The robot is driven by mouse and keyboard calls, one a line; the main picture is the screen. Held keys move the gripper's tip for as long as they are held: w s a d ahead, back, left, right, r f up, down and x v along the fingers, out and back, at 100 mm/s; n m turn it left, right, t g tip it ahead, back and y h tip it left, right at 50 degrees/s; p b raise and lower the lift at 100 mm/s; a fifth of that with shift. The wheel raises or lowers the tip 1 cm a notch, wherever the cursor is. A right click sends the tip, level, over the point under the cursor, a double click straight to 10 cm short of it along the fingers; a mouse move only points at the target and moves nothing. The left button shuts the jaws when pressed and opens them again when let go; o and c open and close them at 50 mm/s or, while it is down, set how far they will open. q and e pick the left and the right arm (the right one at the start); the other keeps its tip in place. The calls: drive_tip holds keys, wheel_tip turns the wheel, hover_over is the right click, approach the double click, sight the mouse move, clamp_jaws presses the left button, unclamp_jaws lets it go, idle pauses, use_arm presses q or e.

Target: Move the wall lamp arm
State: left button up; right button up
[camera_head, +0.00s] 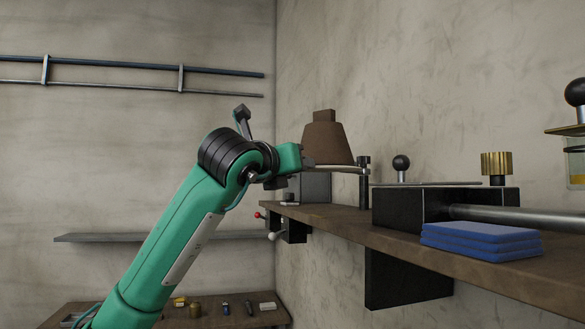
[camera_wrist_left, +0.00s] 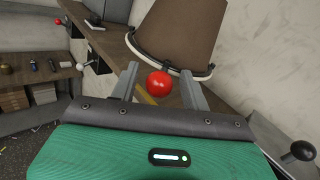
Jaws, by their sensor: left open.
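The wall lamp has a brown tapered shade (camera_head: 325,143) with a silver ring under it, above the wooden shelf in the head view. The shade (camera_wrist_left: 183,33) also shows large at the top of the left wrist view. A thin metal rod (camera_head: 343,168) runs from under the shade to a dark post (camera_head: 364,180). My left gripper (camera_head: 300,162) is beside the shade's lower left edge. In the left wrist view my left gripper (camera_wrist_left: 160,86) is open, and a red ball (camera_wrist_left: 159,82) appears between its fingers. I cannot tell whether they touch it.
The wooden shelf (camera_head: 400,240) along the right wall carries a black block (camera_head: 397,207), blue pads (camera_head: 482,240) and a black ball knob (camera_head: 401,163). Levers with red and white knobs (camera_head: 273,236) hang at its far end. Open air lies left of the shelf.

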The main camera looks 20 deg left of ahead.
use_arm(q)
drive_tip(key=shift+s+f+b, duration=0.15)
drive_tip(key=shift+s+b, duration=0.2)
drive_tip(key=shift+s, duration=0.2)
drive_tip(key=s+b, duration=0.4)
drive_tip(key=s, duration=0.8)
drive_tip(key=shift+s+a, duration=0.35)
drive_tip(key=shift+a, duration=0.1)
